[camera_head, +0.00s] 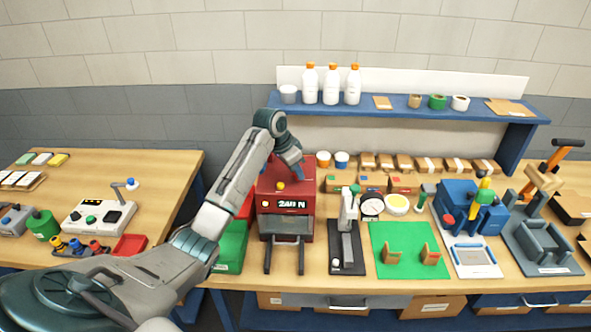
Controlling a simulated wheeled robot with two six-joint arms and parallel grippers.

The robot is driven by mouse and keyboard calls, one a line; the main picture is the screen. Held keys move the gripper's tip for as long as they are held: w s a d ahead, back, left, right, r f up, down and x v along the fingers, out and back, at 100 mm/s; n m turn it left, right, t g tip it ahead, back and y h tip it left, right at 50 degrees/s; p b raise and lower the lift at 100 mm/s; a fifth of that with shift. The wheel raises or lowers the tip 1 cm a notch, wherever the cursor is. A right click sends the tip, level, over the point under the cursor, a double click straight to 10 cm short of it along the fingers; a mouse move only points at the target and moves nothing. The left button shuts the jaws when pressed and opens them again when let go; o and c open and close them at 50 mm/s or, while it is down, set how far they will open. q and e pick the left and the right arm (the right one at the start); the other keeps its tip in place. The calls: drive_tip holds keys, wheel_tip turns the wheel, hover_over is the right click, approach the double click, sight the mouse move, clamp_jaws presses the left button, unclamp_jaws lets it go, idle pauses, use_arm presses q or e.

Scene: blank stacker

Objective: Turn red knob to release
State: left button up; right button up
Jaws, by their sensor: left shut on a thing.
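A red machine (268,188) with a lit display reading about 24.0 N stands on the bench, left of centre. My left gripper (296,168) reaches down to the top right of this machine and is shut on a small part there. The fingers and arm hide that part, so its colour and shape do not show. Another red knob (447,220) is on the left side of a blue machine (470,205), far from my gripper. My right gripper does not show.
A green box (230,247) stands left of the red machine, under my left arm. A black-based press (347,245) and a green mat (402,262) lie to its right. A blue shelf (400,108) with white bottles (332,84) is behind. A second table (110,165) is at left.

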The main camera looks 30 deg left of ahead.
use_arm(q)
drive_tip(key=m, duration=0.1)
drive_tip(key=m+h, duration=0.1)
drive_tip(key=m, duration=0.1)
drive_tip(key=shift+w+a+r+m+g, duration=0.1)
drive_tip(key=shift+w+a+m+g, duration=0.05)
drive_tip(key=shift+m+g, duration=0.2)
drive_tip(key=m+g+h, duration=0.1)
drive_tip(key=m, duration=0.1)
drive_tip(key=shift+m, duration=0.35)
drive_tip(key=m+g, duration=0.1)
drive_tip(key=m, duration=0.1)
drive_tip(key=m+b, duration=0.1)
drive_tip(key=m, duration=0.1)
drive_tip(key=shift+w+a+m+g+h, duration=0.1)
drive_tip(key=shift+w+m+g+h, duration=0.1)
drive_tip(key=shift+m+g+h, duration=0.15)
drive_tip(key=shift+m+b, duration=0.25)
drive_tip(key=shift+b, duration=0.05)
drive_tip(key=o, duration=1)
drive_tip(key=shift+c, duration=0.2)
